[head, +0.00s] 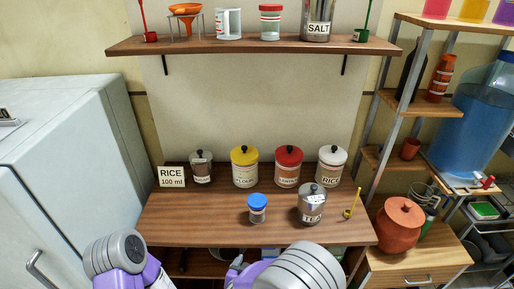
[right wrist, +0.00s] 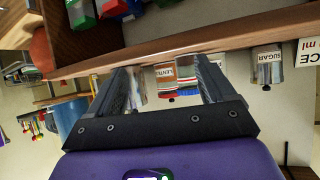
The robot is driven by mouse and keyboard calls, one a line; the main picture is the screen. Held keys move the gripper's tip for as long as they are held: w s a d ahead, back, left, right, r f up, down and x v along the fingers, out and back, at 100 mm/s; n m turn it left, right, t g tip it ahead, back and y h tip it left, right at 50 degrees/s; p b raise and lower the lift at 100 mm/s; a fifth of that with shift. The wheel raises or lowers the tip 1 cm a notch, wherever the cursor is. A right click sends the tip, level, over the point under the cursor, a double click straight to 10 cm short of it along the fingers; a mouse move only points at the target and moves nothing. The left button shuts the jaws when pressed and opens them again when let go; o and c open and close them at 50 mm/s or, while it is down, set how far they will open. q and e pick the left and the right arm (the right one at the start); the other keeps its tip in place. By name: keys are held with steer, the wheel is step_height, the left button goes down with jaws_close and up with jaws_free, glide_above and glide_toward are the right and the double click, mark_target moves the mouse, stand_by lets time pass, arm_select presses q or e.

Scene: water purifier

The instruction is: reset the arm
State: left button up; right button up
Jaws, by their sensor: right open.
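My right gripper (right wrist: 170,78) shows in the right wrist view with its two dark fingers spread apart. No object is held between them. Beyond the gap, a lentil jar and other jars show past the wooden table edge, apart from the fingers. In the head view, my purple and grey right arm is at the bottom centre, in front of the table, and its fingers are hard to make out. My left arm shows at the bottom left, with its gripper out of view.
The wooden table (head: 190,219) carries several labelled jars, a blue-lidded jar (head: 257,208), a tea canister (head: 312,205) and a yellow scoop (head: 352,204). A wall shelf (head: 240,47) is above. A fridge (head: 60,150) stands left. A clay pot (head: 400,224) and water tank (head: 478,125) stand right.

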steer(key=s+d+f+n+g+y, duration=0.1)
steer(key=d+f+g+y, duration=0.1)
steer(key=d+f, duration=0.35)
steer(key=s+d+f+g+y, duration=0.1)
steer(key=s+d+f+g, duration=0.15)
steer(key=f, duration=0.65)
steer(key=s+d+f+g+y, duration=0.1)
steer(key=s+f+g+y, duration=0.1)
steer(key=s, duration=0.4)
steer(key=s+d+f+g+y, duration=0.2)
steer(key=s+f+g, duration=0.2)
steer(key=s, duration=0.3)
steer(key=shift+s+f+y, duration=0.2)
steer(key=shift+f+y, duration=0.1)
steer(key=shift+f, duration=0.15)
